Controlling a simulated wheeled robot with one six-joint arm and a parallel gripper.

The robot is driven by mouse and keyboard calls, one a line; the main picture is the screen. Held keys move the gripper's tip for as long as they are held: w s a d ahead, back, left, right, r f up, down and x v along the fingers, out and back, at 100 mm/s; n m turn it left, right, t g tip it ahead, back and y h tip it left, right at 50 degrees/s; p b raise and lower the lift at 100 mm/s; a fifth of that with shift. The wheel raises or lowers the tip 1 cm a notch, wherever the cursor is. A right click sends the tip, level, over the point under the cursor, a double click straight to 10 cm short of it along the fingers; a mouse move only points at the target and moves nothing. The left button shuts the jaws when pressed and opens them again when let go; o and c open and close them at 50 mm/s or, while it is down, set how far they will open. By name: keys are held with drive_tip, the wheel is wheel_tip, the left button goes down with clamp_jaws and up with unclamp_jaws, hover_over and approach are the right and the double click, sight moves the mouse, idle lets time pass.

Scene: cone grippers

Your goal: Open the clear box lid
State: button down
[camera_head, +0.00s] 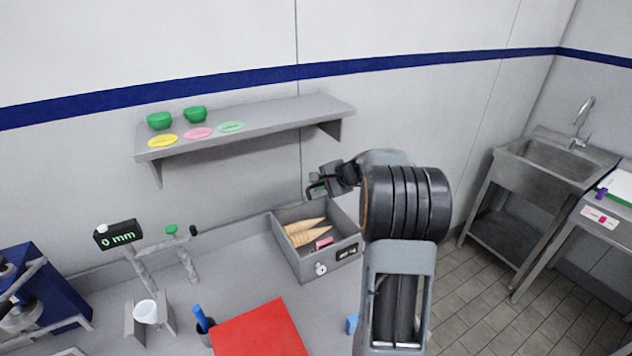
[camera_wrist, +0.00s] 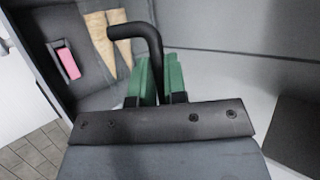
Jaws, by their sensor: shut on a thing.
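The grey box (camera_head: 291,262) stands on the bench, and its inside shows from above. It holds tan cones (camera_head: 305,228) and a pink piece (camera_head: 323,243); both also show in the wrist view, the cones (camera_wrist: 100,37) and the pink piece (camera_wrist: 68,62). The clear lid itself cannot be made out in either view. My gripper (camera_head: 318,189) is above the back of the box. In the wrist view its green fingers (camera_wrist: 160,80) are shut on a black bent handle (camera_wrist: 150,38). Where the handle joins the lid is not visible.
A wall shelf (camera_head: 270,118) with green bowls and coloured discs is behind and left of my gripper. A red panel (camera_head: 258,331), a white cup (camera_head: 146,312) and a display stand (camera_head: 118,235) are on the bench. A sink (camera_head: 555,155) stands at the right.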

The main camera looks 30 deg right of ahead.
drive_tip(key=w+r+g+p, duration=0.1)
drive_tip(key=w+r+p, duration=0.1)
drive_tip(key=p, duration=0.1)
drive_tip(key=shift+w+r+m+g+p, duration=0.1)
drive_tip(key=shift+w+r+m+g, duration=0.15)
drive_tip(key=shift+w, duration=0.25)
drive_tip(key=shift+w+r+g+p, duration=0.1)
drive_tip(key=shift+w+r+g, duration=0.1)
drive_tip(key=shift+w+g, duration=0.2)
drive_tip(key=shift+w+r+m+g+p, duration=0.15)
drive_tip(key=shift+w+r+g, duration=0.1)
drive_tip(key=shift+w, duration=0.3)
drive_tip(key=shift+h, duration=0.3)
drive_tip(key=c, duration=1.5)
unclamp_jaws()
drive_tip(key=shift+o, duration=0.2)
drive_tip(key=b+v, duration=0.2)
drive_tip(key=v, duration=1.1)
drive_tip(key=shift+d+r+b, duration=0.25)
drive_tip(key=shift+r+b, duration=0.05)
drive_tip(key=shift+b, duration=0.1)
drive_tip(key=shift+s, duration=0.1)
